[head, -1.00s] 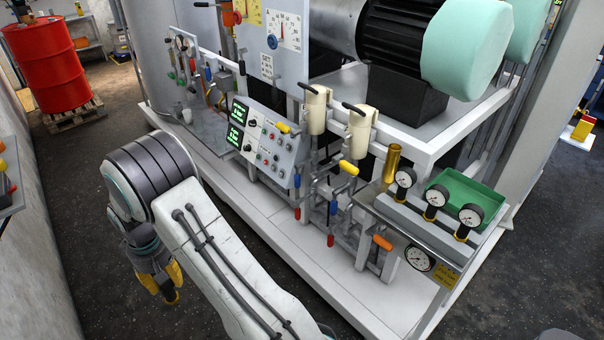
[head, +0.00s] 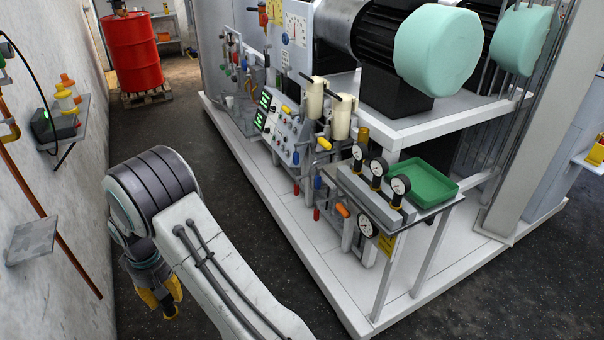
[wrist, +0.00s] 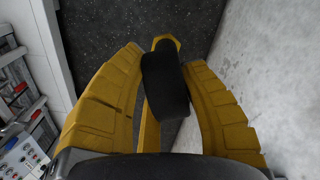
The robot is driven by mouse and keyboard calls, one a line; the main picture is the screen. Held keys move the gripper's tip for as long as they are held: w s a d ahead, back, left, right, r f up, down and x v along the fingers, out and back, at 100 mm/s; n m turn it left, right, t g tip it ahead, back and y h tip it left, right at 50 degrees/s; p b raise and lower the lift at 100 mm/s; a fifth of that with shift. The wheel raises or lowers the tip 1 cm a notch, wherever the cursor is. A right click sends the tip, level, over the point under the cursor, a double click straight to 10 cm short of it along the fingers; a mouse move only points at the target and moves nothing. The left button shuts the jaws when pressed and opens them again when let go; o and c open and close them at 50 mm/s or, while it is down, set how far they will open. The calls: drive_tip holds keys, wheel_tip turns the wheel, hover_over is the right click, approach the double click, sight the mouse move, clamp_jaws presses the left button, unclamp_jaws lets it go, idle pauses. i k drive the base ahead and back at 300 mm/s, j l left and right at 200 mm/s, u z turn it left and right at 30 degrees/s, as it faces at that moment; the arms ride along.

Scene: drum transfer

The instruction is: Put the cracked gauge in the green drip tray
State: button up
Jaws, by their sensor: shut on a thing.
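My gripper (head: 166,303) hangs low at the left in the head view, between the wall and the machine. In the wrist view its yellow fingers (wrist: 160,105) are closed around a thick black thing (wrist: 166,85) with a yellowish hexagonal end. It looks like a gauge seen edge-on. Its dial is turned away, so I cannot see a crack. The green drip tray (head: 432,186) sits on the stand at the right, well away from my gripper. It looks empty.
The white machine platform (head: 300,262) has a raised edge between my gripper and the stand. A wall (head: 60,190) with a small shelf (head: 62,135) is close at the left. Dark floor (head: 190,130) is clear between them. A red drum (head: 132,50) stands at the back.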

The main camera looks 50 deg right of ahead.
sight(432, 186)
drive_tip(key=k+l+u, duration=0.25)
drive_tip(key=k+l, duration=0.25)
drive_tip(key=k+l+u, duration=0.25)
drive_tip(key=k+l, duration=0.3)
drive_tip(key=k+l+u, duration=0.1)
drive_tip(key=l, duration=0.25)
drive_tip(key=k+l+u, duration=0.1)
drive_tip(key=l, duration=0.25)
drive_tip(key=k+l+u, duration=0.1)
drive_tip(key=l, duration=0.25)
drive_tip(key=k+l+u, duration=0.15)
drive_tip(key=k+l, duration=0.05)
drive_tip(key=l, duration=0.15)
